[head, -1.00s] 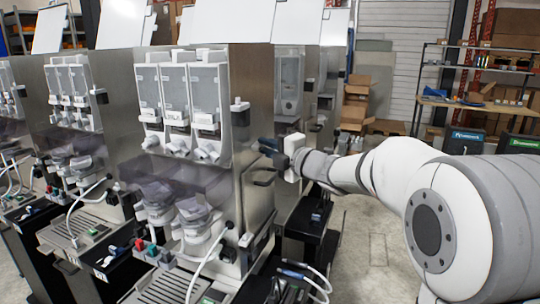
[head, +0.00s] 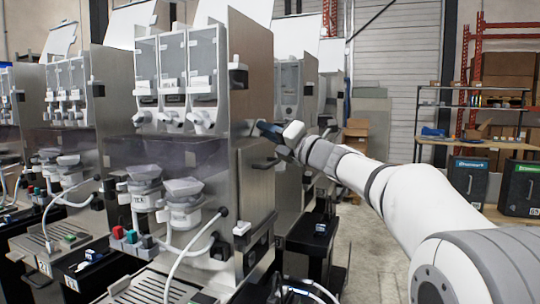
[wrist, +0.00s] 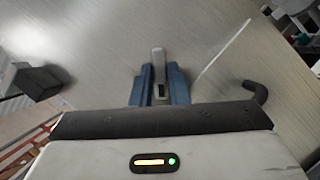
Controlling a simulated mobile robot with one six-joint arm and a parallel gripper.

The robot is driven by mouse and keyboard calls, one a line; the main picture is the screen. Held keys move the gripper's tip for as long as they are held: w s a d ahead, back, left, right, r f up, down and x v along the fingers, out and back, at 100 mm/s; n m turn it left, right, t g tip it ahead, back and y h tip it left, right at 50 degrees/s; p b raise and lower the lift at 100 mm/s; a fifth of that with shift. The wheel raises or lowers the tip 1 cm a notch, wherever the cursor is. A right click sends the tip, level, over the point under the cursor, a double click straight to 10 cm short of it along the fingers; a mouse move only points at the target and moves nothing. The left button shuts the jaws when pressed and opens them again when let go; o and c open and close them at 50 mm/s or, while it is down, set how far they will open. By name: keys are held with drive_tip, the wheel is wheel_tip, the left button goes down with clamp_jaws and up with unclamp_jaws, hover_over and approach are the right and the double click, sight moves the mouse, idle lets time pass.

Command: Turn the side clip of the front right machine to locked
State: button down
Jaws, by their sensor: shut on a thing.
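The front right machine (head: 188,146) stands in the middle of the head view, its steel side panel (head: 251,118) facing right. My gripper (head: 268,131) is against this panel, about mid-height. In the wrist view, my gripper's two blue fingers (wrist: 160,90) are shut on the side clip (wrist: 158,58), a small grey lever standing out between them. Its pivot and any lock marking are hidden or too small to read. In the head view the clip is hidden by the fingers.
A black bent handle (head: 266,163) sits just below my gripper and shows in the wrist view (wrist: 257,91). A dark box-like fitting (head: 238,76) sits higher on the panel. More machines (head: 70,110) stand to the left. Floor is free at right, before shelves (head: 475,110).

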drive_tip(key=shift+w+d+f+n+g+y+b, duration=0.15)
drive_tip(key=shift+n+g+y+b, duration=0.55)
drive_tip(key=shift+n+b, duration=1.2)
drive_tip(key=shift+w+n+g+y+b, duration=0.3)
drive_tip(key=shift+n+g+y+b, duration=0.7)
drive_tip(key=shift+n, duration=1.35)
drive_tip(key=shift+w+d+f+n+g+y+b, duration=0.1)
drive_tip(key=shift+w+n+g+y+b, duration=0.35)
drive_tip(key=shift+n+b, duration=1.55)
drive_tip(key=shift+s+r+n, duration=0.15)
drive_tip(key=shift+s+n, duration=0.1)
drive_tip(key=shift+n, duration=0.1)
drive_tip(key=c, duration=1.4)
unclamp_jaws()
drive_tip(key=shift+a, duration=0.1)
drive_tip(key=shift+f+g+h, duration=0.2)
drive_tip(key=shift+g+h, duration=0.05)
drive_tip(key=v, duration=0.7)
drive_tip(key=shift+d+f+b, duration=0.15)
drive_tip(key=shift+d+b, duration=0.2)
drive_tip(key=shift+d, duration=0.05)
